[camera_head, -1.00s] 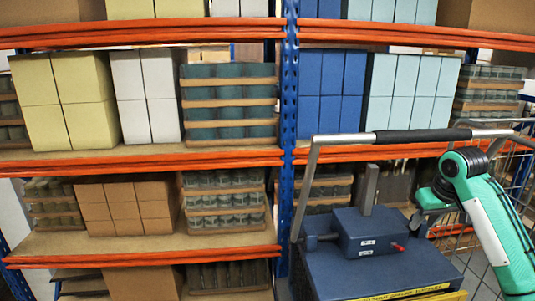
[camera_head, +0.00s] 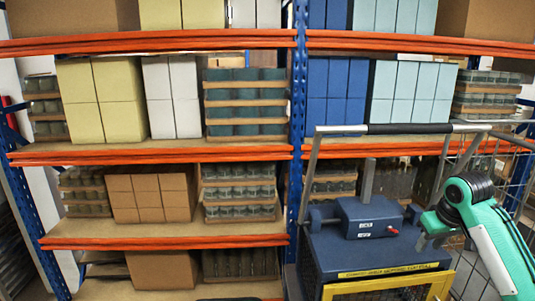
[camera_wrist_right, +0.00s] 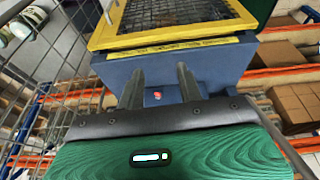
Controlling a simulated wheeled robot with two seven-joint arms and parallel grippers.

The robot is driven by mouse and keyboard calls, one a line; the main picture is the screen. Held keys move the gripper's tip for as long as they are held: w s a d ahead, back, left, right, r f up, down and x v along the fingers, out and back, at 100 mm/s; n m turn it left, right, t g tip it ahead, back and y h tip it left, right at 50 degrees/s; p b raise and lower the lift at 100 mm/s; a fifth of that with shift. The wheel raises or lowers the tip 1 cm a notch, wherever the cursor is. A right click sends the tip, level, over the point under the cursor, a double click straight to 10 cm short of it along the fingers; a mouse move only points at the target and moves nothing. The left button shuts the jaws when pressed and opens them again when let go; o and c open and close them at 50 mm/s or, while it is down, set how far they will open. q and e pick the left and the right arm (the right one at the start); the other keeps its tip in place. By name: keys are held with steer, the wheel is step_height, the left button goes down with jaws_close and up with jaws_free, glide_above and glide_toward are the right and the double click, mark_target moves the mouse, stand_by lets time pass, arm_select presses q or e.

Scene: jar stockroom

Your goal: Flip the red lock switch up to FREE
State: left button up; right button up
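The red lock switch (camera_head: 392,231) is a tiny red piece on the front of the dark blue box (camera_head: 372,214) on the cart. Two small white labels (camera_head: 365,230) sit left of it, too small to read. Whether the switch is up or down is too small to tell. In the right wrist view the red switch (camera_wrist_right: 157,96) shows on a blue face between my fingertips, with a gap to both. My right gripper (camera_wrist_right: 160,88) is open and empty. In the head view my right gripper (camera_head: 424,240) is right of the box. My left gripper is out of view.
The cart has a grey-black push handle (camera_head: 410,128), a grey upright post (camera_head: 368,180) and a yellow-framed mesh front (camera_head: 395,284). A wire cage (camera_head: 505,165) stands at the right. Shelves with orange beams (camera_head: 150,152) hold boxes and jar trays behind.

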steer(key=s+a+f+n, duration=0.1)
steer(key=s+a+f, duration=0.5)
steer(key=f, duration=0.4)
steer(key=s+a+f+n, duration=0.1)
steer(key=s+a+f, duration=0.5)
steer(key=f, duration=0.5)
steer(key=s+a+f, duration=0.2)
steer(key=s, duration=0.6)
steer(key=s+a+f+m, duration=0.1)
steer(key=s+a+f, duration=0.1)
steer(key=s, duration=0.6)
steer(key=s+a+f, duration=0.2)
steer(key=s, duration=0.7)
step_height(320, 180, down, 38)
steer(key=g+b, duration=0.1)
steer(key=b, duration=0.5)
arm_select(q)
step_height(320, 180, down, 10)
steer(key=b, duration=0.4)
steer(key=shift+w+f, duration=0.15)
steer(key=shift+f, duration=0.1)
arm_select(e)
steer(key=s+d+f+g, duration=0.1)
steer(key=s+d+f, duration=0.2)
steer(key=s+f, duration=1.6)
step_height(320, 180, down, 4)
steer(key=shift+s+d+f+g, duration=0.15)
steer(key=shift+s+d+g, duration=0.05)
steer(key=shift+s+g, duration=0.1)
